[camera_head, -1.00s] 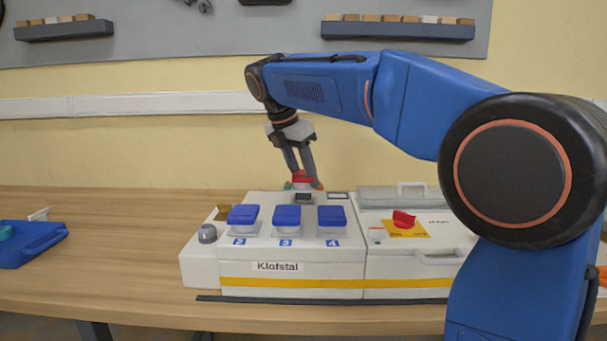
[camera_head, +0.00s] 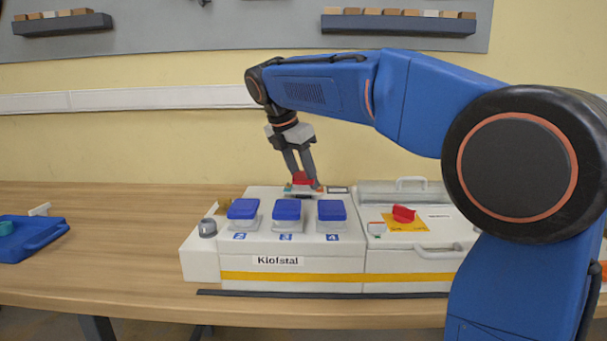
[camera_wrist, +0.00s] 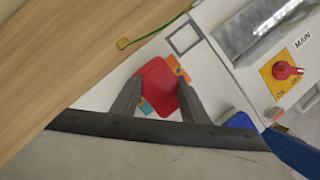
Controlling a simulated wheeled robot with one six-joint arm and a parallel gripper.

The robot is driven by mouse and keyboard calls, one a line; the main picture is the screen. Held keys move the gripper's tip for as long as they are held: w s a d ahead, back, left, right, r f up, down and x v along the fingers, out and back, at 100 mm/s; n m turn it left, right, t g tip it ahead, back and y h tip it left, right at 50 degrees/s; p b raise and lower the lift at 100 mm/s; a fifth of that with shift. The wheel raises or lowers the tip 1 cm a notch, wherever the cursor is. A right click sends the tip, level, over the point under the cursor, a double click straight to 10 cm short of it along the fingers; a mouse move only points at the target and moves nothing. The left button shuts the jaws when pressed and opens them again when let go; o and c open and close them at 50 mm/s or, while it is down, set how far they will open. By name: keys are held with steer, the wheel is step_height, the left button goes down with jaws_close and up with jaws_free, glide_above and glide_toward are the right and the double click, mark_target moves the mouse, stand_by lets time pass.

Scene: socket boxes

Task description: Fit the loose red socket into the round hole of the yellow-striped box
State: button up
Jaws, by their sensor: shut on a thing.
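The yellow-striped box (camera_head: 240,262) is white with a yellow band along its front and a "Klofstal" label. My gripper (camera_head: 304,184) is over the back of its top, fingers pointing down. It is shut on the red socket (camera_head: 302,177). In the wrist view the red socket (camera_wrist: 158,84) sits between the two fingers, with teal and orange patches beside it on the white top. The socket looks at or very close to the box top. I see no open round hole, and the socket's underside is hidden, so I cannot tell whether it is in the hole.
Several blue-lidded sockets (camera_head: 287,210) stand in front of my gripper. A grey knob (camera_head: 208,228) is at the box's left. A red switch on a yellow plate (camera_head: 403,214) and handles are at the right. A blue tray (camera_head: 25,240) lies far left; the table between is clear.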

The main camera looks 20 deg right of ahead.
steer(key=shift+f, duration=0.2)
steer(key=shift+f, duration=0.4)
steer(key=o, duration=1.1)
steer(key=shift+o, duration=0.2)
steer(key=v, duration=1.7)
steer(key=shift+s+a+r, duration=0.1)
